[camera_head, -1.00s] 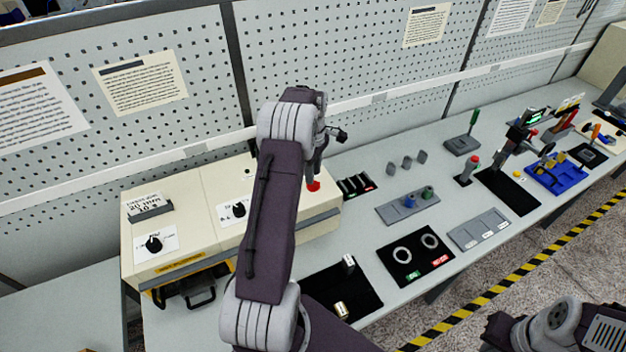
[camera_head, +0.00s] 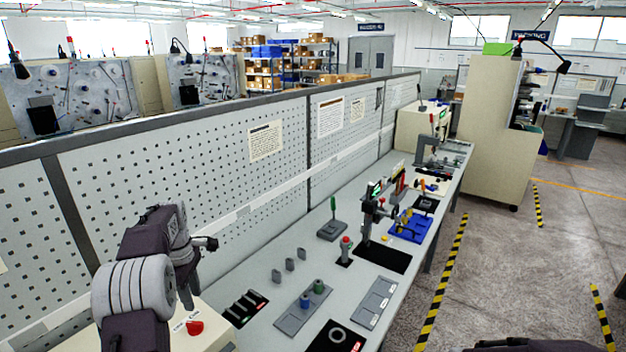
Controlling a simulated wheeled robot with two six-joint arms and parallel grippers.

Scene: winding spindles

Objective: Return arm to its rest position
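My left arm (camera_head: 140,290) rises from the bottom left and bends over at the wrist. My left gripper (camera_head: 188,292) points down above the cream box, close to a red knob or button (camera_head: 195,327). Its fingers are small and dark, so I cannot tell whether they are open or shut, or whether they touch the red part. Of my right arm, only a dark part (camera_head: 535,346) shows at the bottom right edge; its gripper is out of view.
The long grey bench (camera_head: 255,285) carries a slotted black block (camera_head: 246,308), a tray with blue and green pegs (camera_head: 303,307), a black mat (camera_head: 383,257) and a blue fixture (camera_head: 410,226). A perforated panel (camera_head: 200,190) stands behind. The floor aisle (camera_head: 495,270) at the right is clear.

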